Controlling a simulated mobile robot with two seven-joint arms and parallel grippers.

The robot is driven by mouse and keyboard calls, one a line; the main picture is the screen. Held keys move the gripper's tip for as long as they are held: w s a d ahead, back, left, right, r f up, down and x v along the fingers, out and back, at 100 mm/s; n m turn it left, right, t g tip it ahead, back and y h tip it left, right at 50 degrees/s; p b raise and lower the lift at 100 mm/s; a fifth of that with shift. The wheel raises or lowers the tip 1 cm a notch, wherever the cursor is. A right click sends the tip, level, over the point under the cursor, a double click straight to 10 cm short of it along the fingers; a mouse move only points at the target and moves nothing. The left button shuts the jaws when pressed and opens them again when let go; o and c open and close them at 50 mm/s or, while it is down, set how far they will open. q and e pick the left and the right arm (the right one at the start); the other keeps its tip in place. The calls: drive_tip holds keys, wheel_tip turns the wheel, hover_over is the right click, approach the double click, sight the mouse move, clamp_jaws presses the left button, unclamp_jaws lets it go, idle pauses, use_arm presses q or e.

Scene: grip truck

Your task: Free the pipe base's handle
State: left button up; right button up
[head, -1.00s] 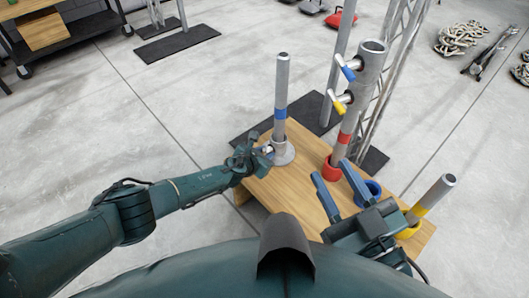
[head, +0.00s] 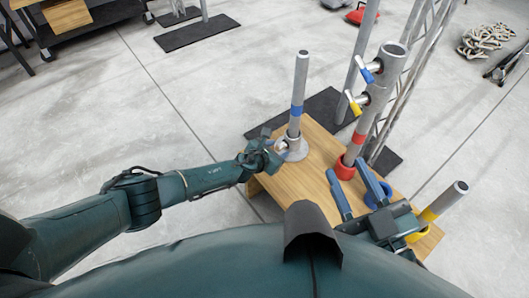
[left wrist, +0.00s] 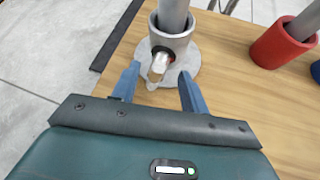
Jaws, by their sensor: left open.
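The pipe base (head: 293,152) is a grey round flange with a socket, on the wooden table. A grey pipe with a blue band (head: 297,100) stands upright in it. The base (left wrist: 182,68) also shows in the left wrist view, with its short metal handle (left wrist: 155,72) sticking out toward me. My left gripper (head: 277,148) is open at the near left side of the base. In the left wrist view its two blue fingers (left wrist: 158,88) lie on either side of the handle, apart from it as far as I can tell. My right gripper (head: 352,182) is open and empty over the table's right part.
A truss (head: 415,70) rises behind.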

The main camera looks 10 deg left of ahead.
use_arm(q)
drive_tip(key=p+v, duration=0.7)
drive_tip(key=v, duration=0.4)
drive_tip(key=shift+s+r+p, duration=0.15)
drive_tip(key=shift+s+p, duration=0.05)
drive_tip(key=shift+p, duration=0.2)
use_arm(e)
drive_tip(key=shift+s+d+f+m+g+h, duration=0.2)
drive_tip(key=shift+d+m+g+h, duration=0.2)
drive_tip(key=shift+g+h, duration=0.3)
drive_tip(key=shift+s+d+f+m+g+h, duration=0.1)
drive_tip(key=shift+d+f+m+g+h, duration=0.15)
drive_tip(key=shift+d+g+h, duration=0.35)
drive_tip(key=shift+s+d+f+m+g+h, duration=0.15)
drive_tip(key=shift+d+m+g+h, duration=0.15)
drive_tip(key=shift+g+h, duration=0.55)
